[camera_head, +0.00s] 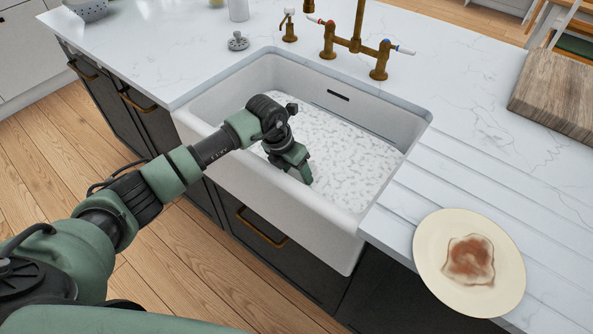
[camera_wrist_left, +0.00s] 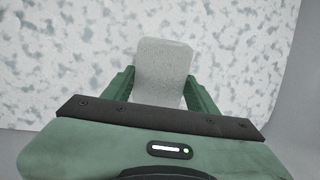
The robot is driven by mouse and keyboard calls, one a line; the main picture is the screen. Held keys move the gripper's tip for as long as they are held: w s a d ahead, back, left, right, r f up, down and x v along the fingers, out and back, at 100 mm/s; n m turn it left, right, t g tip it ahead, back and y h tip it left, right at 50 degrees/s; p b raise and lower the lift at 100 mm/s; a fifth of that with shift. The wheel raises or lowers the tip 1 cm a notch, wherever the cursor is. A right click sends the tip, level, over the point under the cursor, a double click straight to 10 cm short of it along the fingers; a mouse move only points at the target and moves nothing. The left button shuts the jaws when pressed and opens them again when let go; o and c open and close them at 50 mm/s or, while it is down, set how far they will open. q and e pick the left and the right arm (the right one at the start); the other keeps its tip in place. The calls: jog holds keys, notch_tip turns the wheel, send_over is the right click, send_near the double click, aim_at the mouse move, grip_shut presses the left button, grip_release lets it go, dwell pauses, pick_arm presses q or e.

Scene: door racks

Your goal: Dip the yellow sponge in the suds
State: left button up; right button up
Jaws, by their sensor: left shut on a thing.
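My left gripper (camera_head: 298,172) reaches down into the white sink, low over the suds (camera_head: 350,155). In the left wrist view it is shut on a block-shaped sponge (camera_wrist_left: 163,72). The face of the sponge toward the camera looks pale grey; no yellow shows. The suds also fill the background of the left wrist view (camera_wrist_left: 60,60) as white and grey patches. In the head view the gripper hides the sponge, and I cannot tell whether it touches the suds. My right gripper is not in view.
The sink (camera_head: 290,205) has a raised front wall close to my left arm. A brass tap (camera_head: 355,42) stands behind it. A wooden board (camera_head: 555,95) lies farther right.

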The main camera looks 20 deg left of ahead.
pick_arm(q)
notch_tip(320, 180, up, 26)
jog(key=p, duration=1.6)
dwell(0.5)
